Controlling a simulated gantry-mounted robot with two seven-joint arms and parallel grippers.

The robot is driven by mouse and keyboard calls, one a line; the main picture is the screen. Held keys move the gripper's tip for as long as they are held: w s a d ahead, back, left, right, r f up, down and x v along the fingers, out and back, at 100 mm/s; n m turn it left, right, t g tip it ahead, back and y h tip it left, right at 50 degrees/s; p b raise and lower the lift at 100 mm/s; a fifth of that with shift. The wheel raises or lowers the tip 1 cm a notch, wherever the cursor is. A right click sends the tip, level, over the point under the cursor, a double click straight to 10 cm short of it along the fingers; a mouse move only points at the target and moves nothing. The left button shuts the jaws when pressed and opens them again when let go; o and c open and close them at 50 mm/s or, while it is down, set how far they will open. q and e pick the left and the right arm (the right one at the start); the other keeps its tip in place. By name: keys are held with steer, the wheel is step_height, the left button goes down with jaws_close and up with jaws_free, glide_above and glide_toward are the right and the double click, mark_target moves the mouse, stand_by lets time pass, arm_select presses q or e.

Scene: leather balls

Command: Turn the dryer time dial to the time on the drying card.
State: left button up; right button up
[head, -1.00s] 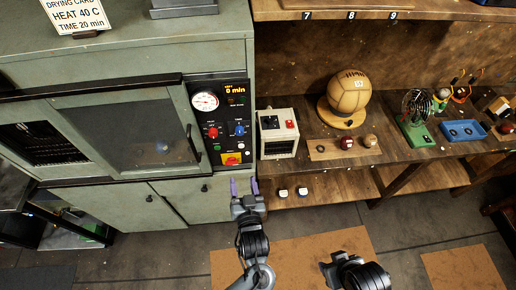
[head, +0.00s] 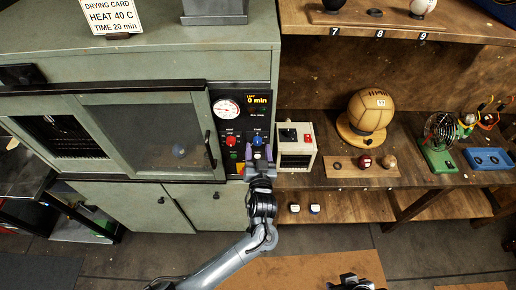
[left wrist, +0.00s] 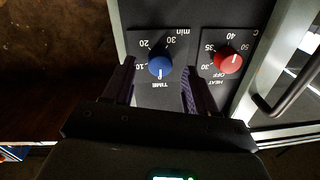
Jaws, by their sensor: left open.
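The drying card (head: 112,15) on top of the dryer reads heat 40 C, time 20 min. The blue time dial (head: 257,140) is on the dryer's dark panel. In the left wrist view the blue time dial (left wrist: 160,67) appears upside down, its white mark toward the TIME label, away from 10, 20 and 30. The dryer display (head: 257,100) reads 0 min. My left gripper (head: 258,155) is open just in front of the panel. Its fingers stand on either side of the dial, apart from it. My right gripper (head: 350,283) is partly cut off at the bottom edge.
The red heat dial (left wrist: 228,60) is beside the time dial, close to one finger. A red switch with yellow surround sits low on the panel, partly behind my gripper. A cream box (head: 297,147) stands right of the dryer. A shelf with a leather ball (head: 370,108) lies further right.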

arm_select(q)
steer(key=shift+w, duration=0.55)
steer(key=shift+c, duration=0.3)
steer(key=c, duration=1)
